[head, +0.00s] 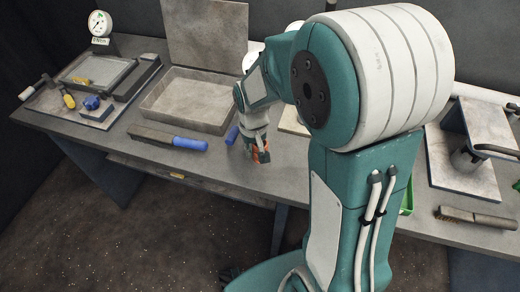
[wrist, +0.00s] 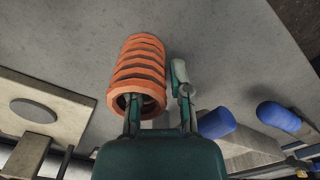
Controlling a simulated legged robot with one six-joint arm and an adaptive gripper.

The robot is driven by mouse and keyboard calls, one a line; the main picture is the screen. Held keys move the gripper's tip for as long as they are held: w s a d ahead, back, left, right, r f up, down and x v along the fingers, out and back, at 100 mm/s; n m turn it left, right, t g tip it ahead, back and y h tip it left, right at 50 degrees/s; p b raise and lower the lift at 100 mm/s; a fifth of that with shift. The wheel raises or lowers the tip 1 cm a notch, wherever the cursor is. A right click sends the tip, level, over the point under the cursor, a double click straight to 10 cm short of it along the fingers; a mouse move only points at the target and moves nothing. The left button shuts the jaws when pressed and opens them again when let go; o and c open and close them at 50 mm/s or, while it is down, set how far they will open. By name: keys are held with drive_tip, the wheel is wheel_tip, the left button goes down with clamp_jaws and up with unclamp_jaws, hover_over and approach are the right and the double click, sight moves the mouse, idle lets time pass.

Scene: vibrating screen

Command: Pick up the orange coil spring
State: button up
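The orange coil spring (wrist: 138,75) lies on the grey table top in the wrist view, its near end facing my gripper. My gripper (wrist: 158,97) is at this near end with its fingers apart. The left finger overlaps the spring's open end, and its tip is hidden there; I cannot tell whether it touches the coil. The right finger stands just outside the spring's right side, with a narrow gap. In the head view my gripper (head: 258,152) is low over the table near its front edge, with a bit of the orange spring (head: 265,154) showing beside it.
A blue-handled brush (head: 168,138) lies left of my gripper. Behind it is a shallow grey tray (head: 190,101). Another blue handle (wrist: 217,123) is close on the right in the wrist view. A pale block with a round disc (wrist: 36,108) is on the left.

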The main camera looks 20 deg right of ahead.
clamp_jaws()
drive_tip(key=shift+a+r, duration=0.1)
